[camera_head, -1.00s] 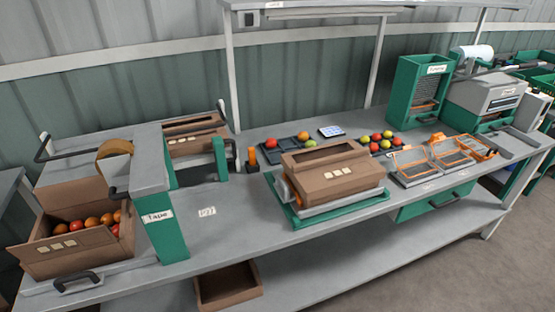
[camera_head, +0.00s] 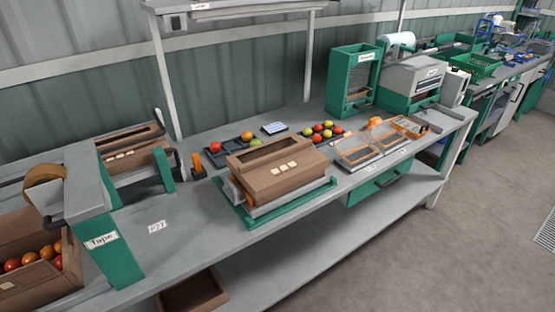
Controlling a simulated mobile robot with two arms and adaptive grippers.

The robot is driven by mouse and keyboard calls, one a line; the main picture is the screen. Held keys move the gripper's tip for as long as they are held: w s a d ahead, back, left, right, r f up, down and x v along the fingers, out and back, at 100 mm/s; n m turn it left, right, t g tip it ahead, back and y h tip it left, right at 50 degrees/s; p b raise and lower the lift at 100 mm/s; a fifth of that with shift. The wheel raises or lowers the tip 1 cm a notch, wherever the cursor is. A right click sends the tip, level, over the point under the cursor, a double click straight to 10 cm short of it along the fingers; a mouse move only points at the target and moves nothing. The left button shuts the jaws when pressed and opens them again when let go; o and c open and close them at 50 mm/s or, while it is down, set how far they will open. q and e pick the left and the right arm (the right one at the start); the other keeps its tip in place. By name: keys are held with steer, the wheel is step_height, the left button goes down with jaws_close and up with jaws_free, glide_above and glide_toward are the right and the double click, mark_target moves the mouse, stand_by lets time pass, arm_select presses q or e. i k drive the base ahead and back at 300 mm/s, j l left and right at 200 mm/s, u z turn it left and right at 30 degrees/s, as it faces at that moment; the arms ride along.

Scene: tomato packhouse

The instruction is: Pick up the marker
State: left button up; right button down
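I cannot pick out a marker with certainty at this size. A small upright orange piece with a dark base (camera_head: 197,164) stands on the grey bench (camera_head: 190,235), left of the brown carton; I cannot tell what it is. Neither of my grippers is in view.
The brown carton (camera_head: 268,190) sits on a green-based device mid-bench. A green tape machine (camera_head: 117,262) and a box of tomatoes (camera_head: 70,270) are at left. Orange-framed trays (camera_head: 355,150) and green machines (camera_head: 350,85) stand further right. Grey floor (camera_head: 470,220) is free at right.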

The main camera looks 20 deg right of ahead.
mark_target(195, 157)
steer(key=i+l, duration=0.45)
steer(key=l, duration=0.25)
steer(key=i+l, duration=0.25)
steer(key=l+u, duration=0.05)
steer(key=l, duration=0.05)
